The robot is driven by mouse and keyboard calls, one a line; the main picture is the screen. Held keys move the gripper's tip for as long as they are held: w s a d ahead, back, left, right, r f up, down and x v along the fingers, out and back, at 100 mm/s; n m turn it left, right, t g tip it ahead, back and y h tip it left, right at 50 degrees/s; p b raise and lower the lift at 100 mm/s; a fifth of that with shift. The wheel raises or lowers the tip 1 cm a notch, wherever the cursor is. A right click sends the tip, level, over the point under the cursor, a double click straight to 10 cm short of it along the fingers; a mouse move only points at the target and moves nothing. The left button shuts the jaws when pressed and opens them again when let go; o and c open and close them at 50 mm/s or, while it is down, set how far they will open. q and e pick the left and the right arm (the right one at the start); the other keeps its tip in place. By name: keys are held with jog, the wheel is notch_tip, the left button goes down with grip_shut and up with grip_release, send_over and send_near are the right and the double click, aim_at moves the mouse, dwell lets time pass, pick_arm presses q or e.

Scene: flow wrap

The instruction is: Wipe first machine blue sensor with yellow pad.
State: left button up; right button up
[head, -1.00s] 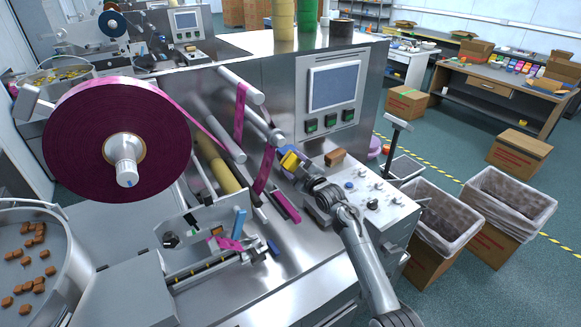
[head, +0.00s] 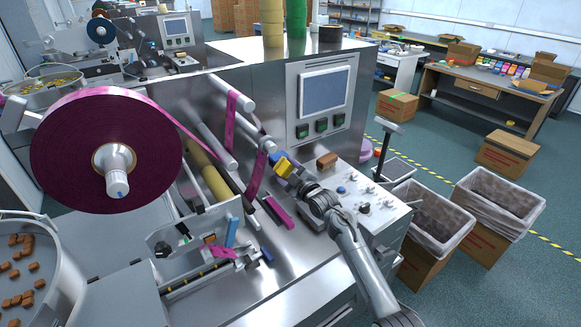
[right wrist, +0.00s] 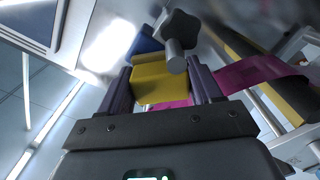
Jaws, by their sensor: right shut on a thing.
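My right gripper (head: 293,175) is over the near machine's front panel, below its screen. It is shut on a yellow pad (head: 283,167). In the right wrist view the yellow pad (right wrist: 162,80) sits between the two dark fingers. A small blue part (head: 273,157), which looks like the sensor, is right beside the pad's far end. In the right wrist view the blue part (right wrist: 146,42) shows just past the pad. I cannot tell whether they touch. My left gripper is not in view.
A large magenta film reel (head: 105,150) and film-web rollers are left of my right gripper. A brown block (head: 327,160) and a knob panel (head: 365,200) are to its right. The machine's screen (head: 324,91) stands above. Lined bins (head: 435,215) are on the floor at right.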

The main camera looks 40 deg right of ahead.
jog(key=shift+a, duration=0.95)
jog(key=shift+r, duration=0.1)
jog(key=shift+s+a+r+p, duration=0.1)
jog(key=shift+s+p, duration=0.45)
jog(key=shift+p, duration=0.3)
jog(key=s+p, duration=0.2)
jog(key=s, duration=0.1)
jog(key=shift+s+a+p, duration=0.15)
jog(key=shift+a+p, duration=0.05)
jog(key=shift+p, duration=0.1)
jog(key=shift+s+p, duration=0.35)
jog(key=shift+s, duration=0.4)
